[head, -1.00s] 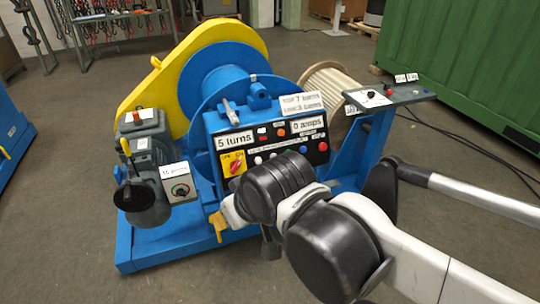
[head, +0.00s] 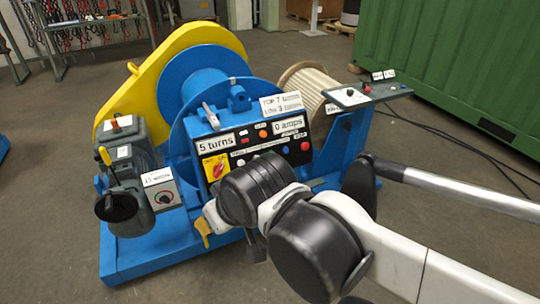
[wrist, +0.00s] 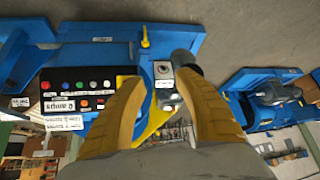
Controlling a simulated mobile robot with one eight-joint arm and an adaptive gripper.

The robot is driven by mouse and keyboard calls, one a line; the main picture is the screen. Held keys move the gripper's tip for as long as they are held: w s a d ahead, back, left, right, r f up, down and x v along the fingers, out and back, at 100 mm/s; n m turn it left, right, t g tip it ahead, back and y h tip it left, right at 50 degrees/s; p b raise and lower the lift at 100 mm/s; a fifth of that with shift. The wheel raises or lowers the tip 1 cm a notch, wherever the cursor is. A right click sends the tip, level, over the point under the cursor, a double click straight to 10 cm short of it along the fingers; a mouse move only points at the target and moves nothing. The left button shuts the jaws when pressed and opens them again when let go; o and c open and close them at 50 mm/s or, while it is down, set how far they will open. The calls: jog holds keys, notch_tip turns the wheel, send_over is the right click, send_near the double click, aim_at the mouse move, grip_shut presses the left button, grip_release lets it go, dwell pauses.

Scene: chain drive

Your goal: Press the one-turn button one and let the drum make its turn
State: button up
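The blue drum (head: 187,75) stands behind a black control panel (head: 252,143). The panel readings are "5 turns" (head: 216,143) and "0 amps" (head: 289,124). A row of small buttons runs along the panel's lower part, with a blue button (head: 285,150) and a red button (head: 305,146) at its right. The labels are too small to tell which button is one. In the wrist view the panel (wrist: 62,98) lies left of my gripper (wrist: 160,82). Its two yellow fingers are apart with nothing between them.
A grey motor (head: 128,165) and a small box with a dial (head: 162,188) are left of the panel. A rope reel (head: 310,88) and a side shelf with controls (head: 367,96) are at the right. A green container (head: 460,70) stands behind. The front floor is clear.

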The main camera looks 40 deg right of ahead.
dwell(0.4)
grip_shut()
dwell(1.1)
